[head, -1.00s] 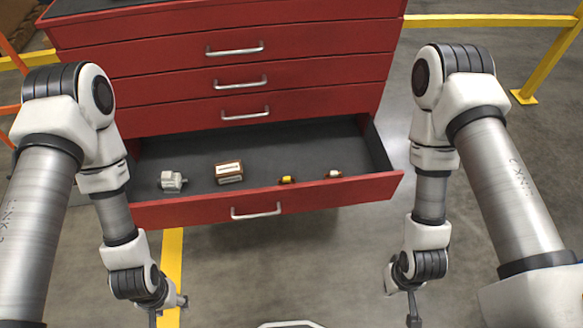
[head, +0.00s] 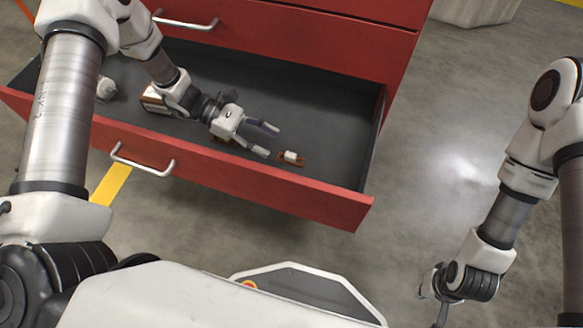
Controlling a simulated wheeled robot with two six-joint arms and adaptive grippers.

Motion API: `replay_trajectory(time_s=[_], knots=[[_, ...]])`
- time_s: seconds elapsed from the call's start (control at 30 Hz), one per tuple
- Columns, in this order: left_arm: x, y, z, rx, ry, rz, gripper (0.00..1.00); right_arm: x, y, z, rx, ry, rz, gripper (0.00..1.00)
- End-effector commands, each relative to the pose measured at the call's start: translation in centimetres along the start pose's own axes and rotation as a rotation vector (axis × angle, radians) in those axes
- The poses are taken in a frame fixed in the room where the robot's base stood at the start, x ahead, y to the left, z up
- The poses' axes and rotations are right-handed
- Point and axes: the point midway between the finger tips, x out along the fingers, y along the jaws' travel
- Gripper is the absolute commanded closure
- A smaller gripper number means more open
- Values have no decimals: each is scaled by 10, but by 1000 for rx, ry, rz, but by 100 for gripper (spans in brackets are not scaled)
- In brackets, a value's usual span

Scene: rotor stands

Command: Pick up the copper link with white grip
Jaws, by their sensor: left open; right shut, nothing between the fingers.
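The copper link with white grip (head: 291,158) lies on the dark floor of the open red drawer (head: 240,172), near its front wall and right of the middle. My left gripper (head: 271,140) is inside the drawer, open and empty, its fingers pointing right toward the link. The fingertips are just left of the link and do not surround it. My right gripper (head: 440,312) hangs low over the floor at the right, outside the drawer, small in the picture and far from the link.
A brown and white block (head: 154,100) and a whitish metal part (head: 106,89) lie in the drawer's left part. A copper piece (head: 222,139) shows partly under my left gripper. The drawer's right part is bare. The front wall and handle (head: 142,165) edge the near side.

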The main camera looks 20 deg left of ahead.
Motion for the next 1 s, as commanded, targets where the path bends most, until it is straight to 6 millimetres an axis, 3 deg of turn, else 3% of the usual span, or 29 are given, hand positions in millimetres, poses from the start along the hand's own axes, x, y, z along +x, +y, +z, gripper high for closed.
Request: replay_trajectory(time_s=[0.07, 0.5, 0.77, 0.8, 0.93, 1.0], knots=[[8, 0, -11, 1, 0, -3, 46, 13, 0, 0, -1, 1, 0, 100], [74, -5, -3, 1, 3, -6, 46, 36, 0, 0, 0, 1, 0, 100], [81, -4, 0, 1, 1, -2, 46, 36, 0, 0, 0, 1, 0, 100], [81, -4, 0, 1, 2, -2, 49, 36, 0, 0, 0, 1, 0, 100], [81, -4, 0, 1, 2, -3, 95, 36, 0, 0, 0, 1, 0, 100], [81, -4, 0, 1, 2, -3, 100, 36, 0, 0, 0, 1, 0, 100]])
